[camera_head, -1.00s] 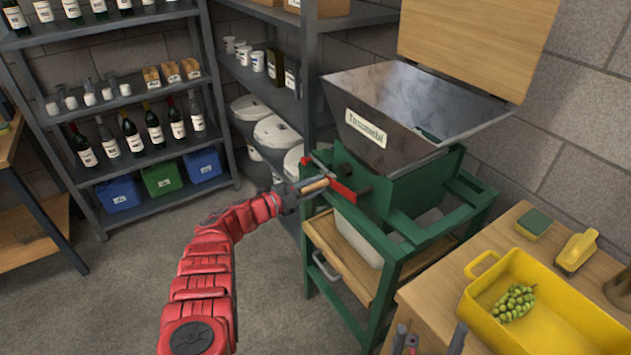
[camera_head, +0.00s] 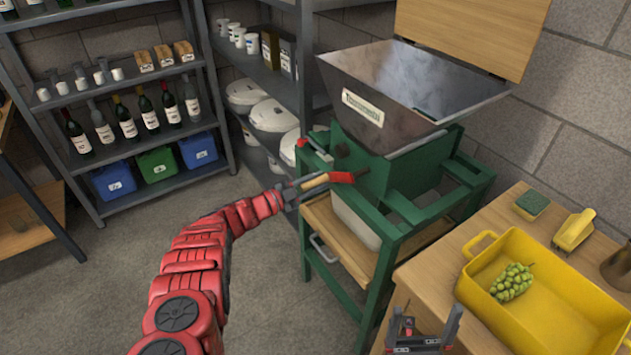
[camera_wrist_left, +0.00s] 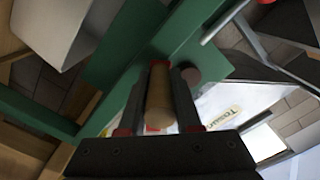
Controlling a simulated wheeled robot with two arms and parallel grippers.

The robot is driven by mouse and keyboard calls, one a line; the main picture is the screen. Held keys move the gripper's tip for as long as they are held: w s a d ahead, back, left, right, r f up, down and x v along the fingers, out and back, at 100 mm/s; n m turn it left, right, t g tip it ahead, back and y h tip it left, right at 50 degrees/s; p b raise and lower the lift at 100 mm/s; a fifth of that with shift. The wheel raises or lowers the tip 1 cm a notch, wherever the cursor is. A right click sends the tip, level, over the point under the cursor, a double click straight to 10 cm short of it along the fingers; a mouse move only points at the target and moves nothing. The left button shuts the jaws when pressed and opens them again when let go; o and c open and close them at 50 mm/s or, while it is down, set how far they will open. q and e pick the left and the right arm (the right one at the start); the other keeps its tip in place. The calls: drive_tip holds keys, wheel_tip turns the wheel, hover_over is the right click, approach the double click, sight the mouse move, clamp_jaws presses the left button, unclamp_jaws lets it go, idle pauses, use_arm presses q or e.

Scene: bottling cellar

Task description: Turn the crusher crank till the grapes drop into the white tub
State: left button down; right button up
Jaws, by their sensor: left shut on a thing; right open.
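The crusher has a grey metal hopper (camera_head: 400,90) on a green frame (camera_head: 400,185). My left gripper (camera_head: 302,184) is shut on the handle; in the left wrist view the handle (camera_wrist_left: 158,100) lies between the two fingers. The white tub (camera_head: 357,222) stands under the hopper inside the frame, partly hidden by it. No grapes show in the visible part of the hopper or tub. My right gripper (camera_head: 428,325) is open and empty at the bottom, over the table's near edge.
A yellow bin (camera_head: 570,318) with a green grape bunch (camera_head: 512,282) stands on the wooden table (camera_head: 430,275) at right. Shelves with bottles (camera_head: 150,113) stand at the back left. The floor at left is clear.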

use_arm(q)
drive_tip(key=shift+f, duration=0.1)
drive_tip(key=c, duration=0.6)
unclamp_jaws()
drive_tip(key=shift+s+a+p, duration=0.3)
drive_tip(key=shift+s+a, duration=0.05)
drive_tip(key=shift+a, duration=0.2)
drive_tip(key=p+v, duration=0.2)
drive_tip(key=v, duration=1.4)
drive_tip(key=shift+s+a, duration=0.1)
